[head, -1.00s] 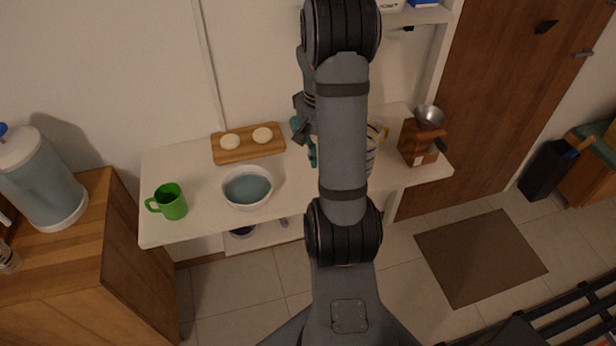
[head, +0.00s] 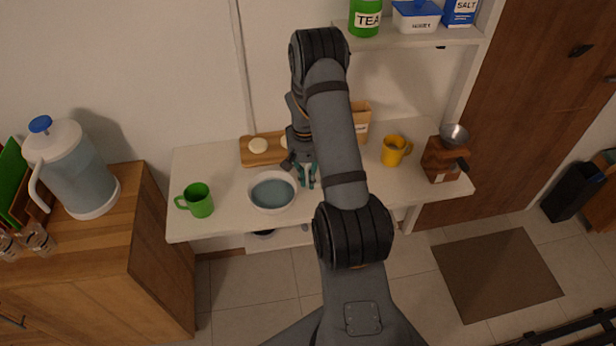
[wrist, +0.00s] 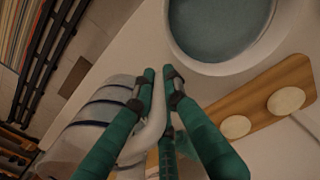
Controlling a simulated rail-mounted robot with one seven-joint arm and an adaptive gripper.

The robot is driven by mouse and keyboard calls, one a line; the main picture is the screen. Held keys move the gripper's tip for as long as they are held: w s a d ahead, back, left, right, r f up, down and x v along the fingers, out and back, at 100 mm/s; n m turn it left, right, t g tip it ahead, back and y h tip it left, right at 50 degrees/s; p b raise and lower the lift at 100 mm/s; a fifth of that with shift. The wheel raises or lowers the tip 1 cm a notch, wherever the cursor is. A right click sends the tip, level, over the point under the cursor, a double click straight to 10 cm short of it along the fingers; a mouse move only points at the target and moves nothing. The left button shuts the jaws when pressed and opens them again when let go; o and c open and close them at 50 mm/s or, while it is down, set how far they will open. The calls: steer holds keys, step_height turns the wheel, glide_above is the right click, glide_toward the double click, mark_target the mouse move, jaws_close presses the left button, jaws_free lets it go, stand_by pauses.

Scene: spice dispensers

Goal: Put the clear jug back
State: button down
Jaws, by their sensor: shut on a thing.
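In the wrist view, a pale jug (wrist: 85,140) with dark bands, which I take for the clear jug, hangs at the lower left. My gripper (wrist: 159,78), with teal fingers, is shut on its white handle. In the head view my gripper (head: 306,174) is over the table just right of the white bowl (head: 272,207). There my arm hides the jug. The jug's base and any contact with the table cannot be made out.
The white table (head: 225,228) carries a green mug (head: 199,201), a wooden board (head: 250,160) with pale round pieces, a yellow mug (head: 393,152) and a brown grinder (head: 438,163). A large blue-lidded jug (head: 80,170) stands on the wooden cabinet (head: 125,205) at left.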

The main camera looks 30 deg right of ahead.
steer(key=shift+f, duration=0.15)
steer(key=shift+f, duration=0.2)
steer(key=c, duration=2.1)
jaws_free()
steer(key=shift+r, duration=0.1)
steer(key=r+b, duration=0.2)
steer(key=r, duration=1)
steer(key=shift+a+r, duration=0.15)
steer(key=shift+a, duration=0.05)
